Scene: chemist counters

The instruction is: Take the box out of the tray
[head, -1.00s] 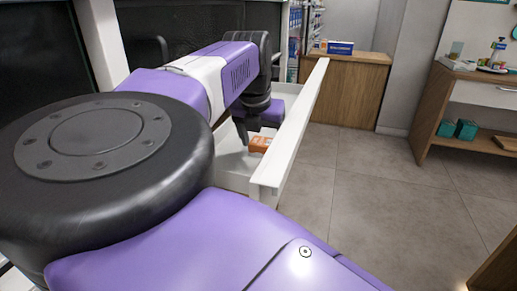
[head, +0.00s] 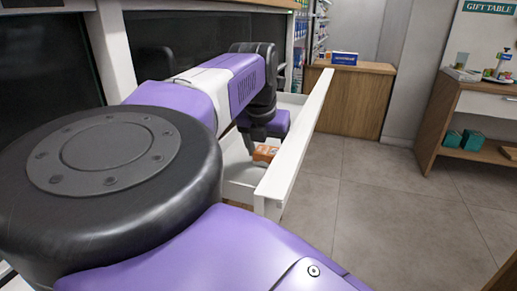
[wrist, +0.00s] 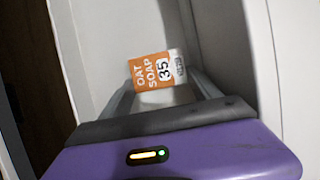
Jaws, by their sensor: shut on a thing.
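The box (wrist: 152,71) is a small orange and white carton marked "OAT SOAP 35". In the wrist view it sits between the two grey fingers of my gripper (wrist: 160,80), which is shut on it. In the head view the orange box (head: 265,153) shows low inside the white tray (head: 292,155), behind its long raised wall. My gripper hangs over it, with the fingers mostly hidden by the arm. The pale tray walls (wrist: 232,50) surround the box in the wrist view. I cannot tell whether the box touches the tray floor.
The tray's long right wall stands close beside my gripper. Dark glass panels (head: 190,40) line the left. A wooden counter (head: 355,98) with a blue box (head: 344,58) stands behind, and a wooden gift table (head: 435,120) stands at right. The grey tiled floor between is clear.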

